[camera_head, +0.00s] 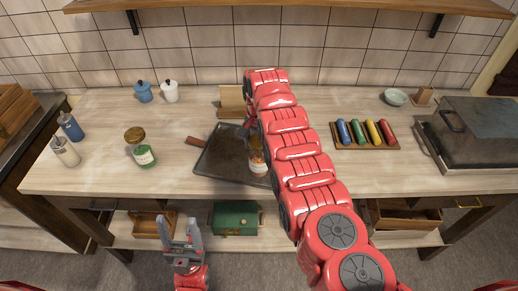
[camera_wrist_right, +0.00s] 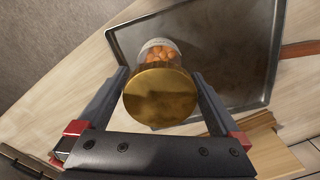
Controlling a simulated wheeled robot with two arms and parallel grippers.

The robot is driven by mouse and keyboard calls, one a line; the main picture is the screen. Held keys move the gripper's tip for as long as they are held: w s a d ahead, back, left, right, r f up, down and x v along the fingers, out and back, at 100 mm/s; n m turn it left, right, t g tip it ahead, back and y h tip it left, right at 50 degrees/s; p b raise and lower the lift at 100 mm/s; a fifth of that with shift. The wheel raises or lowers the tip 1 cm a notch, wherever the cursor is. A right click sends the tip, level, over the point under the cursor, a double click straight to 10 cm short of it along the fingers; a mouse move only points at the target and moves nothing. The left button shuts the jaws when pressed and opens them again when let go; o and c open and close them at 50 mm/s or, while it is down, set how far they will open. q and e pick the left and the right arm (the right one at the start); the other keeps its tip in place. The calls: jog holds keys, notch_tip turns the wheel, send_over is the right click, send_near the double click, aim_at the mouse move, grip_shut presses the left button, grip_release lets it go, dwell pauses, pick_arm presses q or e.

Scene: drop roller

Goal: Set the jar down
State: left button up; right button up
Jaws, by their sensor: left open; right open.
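A glass jar (camera_head: 257,162) with orange contents stands on the dark tray (camera_head: 222,160), near its right side, partly hidden by my right arm. In the right wrist view the jar's gold lid (camera_wrist_right: 160,94) faces the camera, and the jar stands at the tray's edge (camera_wrist_right: 118,45). My right gripper (camera_wrist_right: 160,76) is open, with one finger on each side of the jar; whether they touch it is unclear. My left gripper (camera_head: 180,224) is open and empty, low in front of the table.
A second jar (camera_head: 140,148) with green contents stands left of the tray. Two bottles (camera_head: 66,150) are at the far left. Colored rollers (camera_head: 366,134) lie on a wooden holder to the right, beside a grey lidded box (camera_head: 478,130). Free tabletop lies front left.

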notch_tip(320, 180, up, 6)
jog(key=b, duration=0.2)
jog(key=shift+r+b, duration=0.15)
jog(key=shift+b, duration=0.15)
notch_tip(320, 180, up, 4)
jog(key=p, duration=0.3)
jog(key=shift+r, duration=0.1)
jog(key=shift+r+p, duration=0.5)
jog(key=shift+f, duration=0.1)
jog(key=shift+s+d, duration=0.1)
